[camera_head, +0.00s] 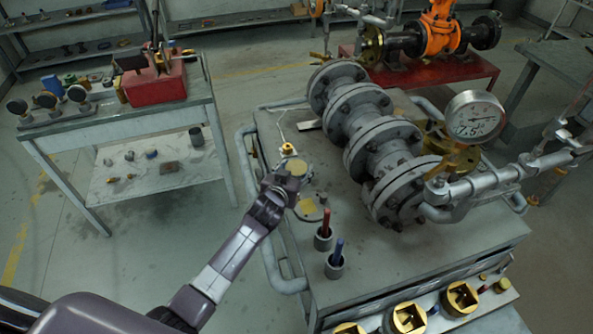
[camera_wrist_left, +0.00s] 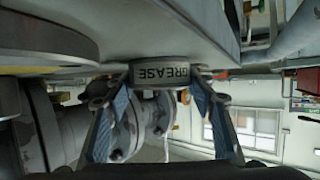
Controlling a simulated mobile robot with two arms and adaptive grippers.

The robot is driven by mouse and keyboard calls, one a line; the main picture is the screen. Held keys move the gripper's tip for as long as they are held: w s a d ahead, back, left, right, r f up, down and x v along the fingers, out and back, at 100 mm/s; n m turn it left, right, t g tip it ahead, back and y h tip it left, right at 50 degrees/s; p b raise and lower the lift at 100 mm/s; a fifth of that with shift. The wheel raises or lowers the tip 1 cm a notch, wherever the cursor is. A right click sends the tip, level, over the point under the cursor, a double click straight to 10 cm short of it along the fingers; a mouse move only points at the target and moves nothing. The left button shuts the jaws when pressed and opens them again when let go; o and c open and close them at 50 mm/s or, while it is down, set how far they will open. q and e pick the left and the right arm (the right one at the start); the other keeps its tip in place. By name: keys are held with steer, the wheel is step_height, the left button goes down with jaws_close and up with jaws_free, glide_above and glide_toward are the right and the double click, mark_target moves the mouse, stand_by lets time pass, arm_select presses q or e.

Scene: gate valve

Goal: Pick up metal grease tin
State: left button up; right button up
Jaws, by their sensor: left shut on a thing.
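The metal grease tin (camera_wrist_left: 160,73) is a short grey cylinder with the word GREASE on its side. In the left wrist view it sits between the two fingers of my left gripper (camera_wrist_left: 160,92), which is shut on it. In the head view the tin's round, dull yellowish top (camera_head: 297,168) shows at the tip of my left gripper (camera_head: 287,179), over the left part of the grey bench top. The fingers there are small and partly hidden by the wrist. My right gripper is in neither view.
Grey flanged valve piping (camera_head: 385,145) stands right of the tin, with a pressure gauge (camera_head: 474,117) beyond. Cups with a red-handled tool (camera_head: 325,238) and a blue-handled tool (camera_head: 335,266) stand nearer. A small brass piece (camera_head: 287,149) lies just behind the tin.

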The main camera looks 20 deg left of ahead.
arm_select(q)
steer(key=shift+c, duration=1.3)
steer(key=shift+r, duration=0.1)
